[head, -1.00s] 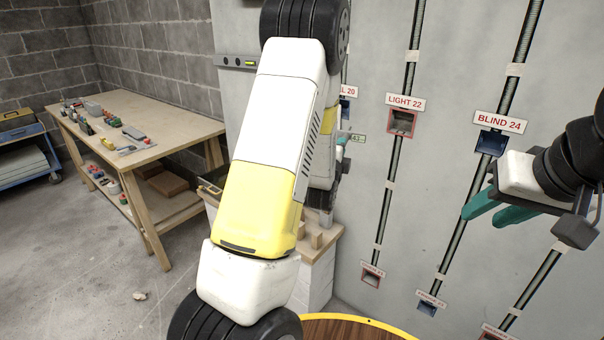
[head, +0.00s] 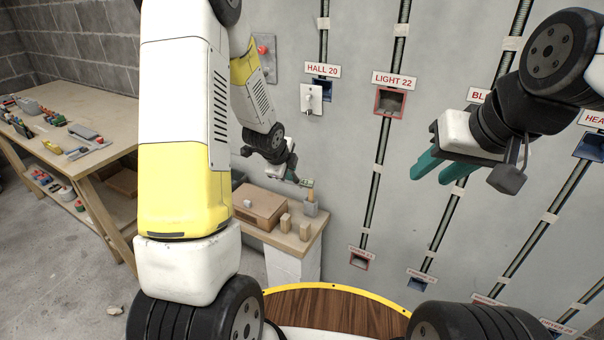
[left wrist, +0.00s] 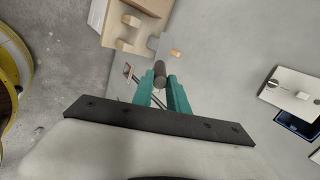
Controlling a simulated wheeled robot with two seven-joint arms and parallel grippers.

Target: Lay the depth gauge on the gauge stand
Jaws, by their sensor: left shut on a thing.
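My left gripper (head: 294,181) is small in the head view, beside the wall and above the right end of a low wooden-topped bench. In the left wrist view its teal fingers (left wrist: 164,92) are shut on a dark grey rod-like piece, which I take to be the depth gauge (left wrist: 160,70). A small tag-like part (head: 307,183) shows at the gripper in the head view. Two upright wooden blocks (head: 285,222), likely the gauge stand, stand on the bench below the gripper; notched wood (left wrist: 128,30) shows in the left wrist view.
The wall carries conduits, labelled boxes and a white switch plate (head: 312,98). A workbench (head: 80,100) with tools stands left. A yellow-rimmed round wooden top (head: 330,305) is in front.

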